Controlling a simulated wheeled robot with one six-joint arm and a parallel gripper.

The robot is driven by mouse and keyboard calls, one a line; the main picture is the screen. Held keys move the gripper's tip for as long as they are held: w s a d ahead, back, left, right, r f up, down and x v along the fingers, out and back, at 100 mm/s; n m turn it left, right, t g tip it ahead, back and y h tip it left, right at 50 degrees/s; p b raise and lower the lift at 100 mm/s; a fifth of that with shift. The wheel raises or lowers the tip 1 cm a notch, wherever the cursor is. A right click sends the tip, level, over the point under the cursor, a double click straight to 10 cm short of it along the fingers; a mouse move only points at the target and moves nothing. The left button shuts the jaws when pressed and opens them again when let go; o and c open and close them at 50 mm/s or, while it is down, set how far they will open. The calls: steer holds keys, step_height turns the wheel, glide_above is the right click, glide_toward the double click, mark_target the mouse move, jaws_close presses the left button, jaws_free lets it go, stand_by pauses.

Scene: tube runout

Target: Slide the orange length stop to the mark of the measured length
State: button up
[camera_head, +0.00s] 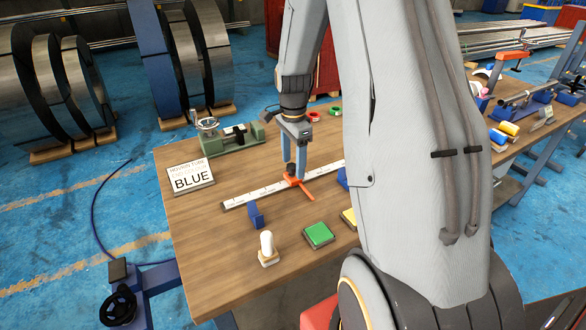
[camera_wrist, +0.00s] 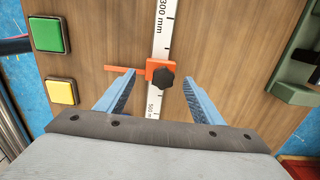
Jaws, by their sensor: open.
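The orange length stop (camera_wrist: 150,68) sits on the white ruler (camera_wrist: 162,30) in the wrist view, with a black knob (camera_wrist: 163,77) on it and a thin orange arm out to the left. The printed 300 mm lies beyond it and another label, partly covered, lies on the near side. In the head view the stop (camera_head: 297,184) is on the ruler (camera_head: 262,192), partly behind my gripper. My gripper (camera_wrist: 158,86) is open, its blue fingers on either side of the knob with gaps visible. I cannot tell whether a finger touches the stop.
A green pad (camera_head: 318,234), a yellow pad (camera_head: 349,217), a white-topped stamp (camera_head: 267,247) and a blue block (camera_head: 256,215) stand in front of the ruler. A sign reading BLUE (camera_head: 191,178) and a green device (camera_head: 225,138) are at the left and back. Red and green rings (camera_head: 314,116) lie behind.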

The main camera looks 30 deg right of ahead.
step_height(320, 180, up, 5)
steer(key=shift+r+b, duration=0.1)
steer(key=shift+b, duration=0.35)
stand_by(0.3)
